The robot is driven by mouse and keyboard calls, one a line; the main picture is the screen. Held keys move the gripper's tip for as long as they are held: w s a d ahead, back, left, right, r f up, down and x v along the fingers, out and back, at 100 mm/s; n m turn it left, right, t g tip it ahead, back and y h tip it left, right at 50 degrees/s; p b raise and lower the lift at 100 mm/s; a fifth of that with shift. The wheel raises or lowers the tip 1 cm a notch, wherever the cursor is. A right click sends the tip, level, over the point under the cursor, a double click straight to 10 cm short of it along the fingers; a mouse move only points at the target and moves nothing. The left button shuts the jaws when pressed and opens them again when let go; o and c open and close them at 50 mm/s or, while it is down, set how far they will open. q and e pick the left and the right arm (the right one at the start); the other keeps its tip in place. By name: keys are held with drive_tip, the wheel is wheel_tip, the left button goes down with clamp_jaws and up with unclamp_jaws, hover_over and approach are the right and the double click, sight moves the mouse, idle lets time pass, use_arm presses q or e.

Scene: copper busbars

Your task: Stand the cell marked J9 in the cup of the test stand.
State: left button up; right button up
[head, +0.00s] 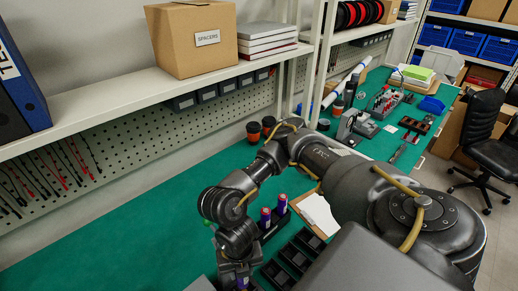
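Two purple cells with reddish tops, one (265,217) on the left and one (282,205) on the right, stand upright in a dark holder (274,231) on the green bench. No marking is legible, so I cannot tell which is J9. My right gripper (241,281) points down at the bottom edge, left of the holder. A purple piece (242,283) like another cell shows at its fingers; the frame edge cuts it off, and I cannot tell whether it is gripped. I cannot make out the test stand or its cup. My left gripper is out of view.
Black open bins (293,258) stand right of the gripper, with white paper (319,214) behind. My arm crosses the middle. Dark orange-banded pots (253,132) stand along the back. A shelf (150,88) overhangs the bench. The green bench (130,225) at left is clear.

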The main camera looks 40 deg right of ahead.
sight(243, 280)
drive_tip(key=shift+w+d+m, duration=0.15)
drive_tip(key=shift+w+m, duration=0.1)
drive_tip(key=shift+m, duration=0.05)
drive_tip(key=shift+d+f, duration=0.1)
drive_tip(key=shift+f, duration=0.15)
wheel_tip(243, 280, down, 4)
drive_tip(key=b, duration=0.4)
drive_tip(key=shift+r+b, duration=0.15)
drive_tip(key=shift+b, duration=0.2)
drive_tip(key=shift+r, duration=0.1)
drive_tip(key=shift+f+b, duration=0.85)
drive_tip(key=shift+f, duration=0.65)
drive_tip(key=shift+s+f, duration=0.1)
drive_tip(key=shift+f, duration=0.1)
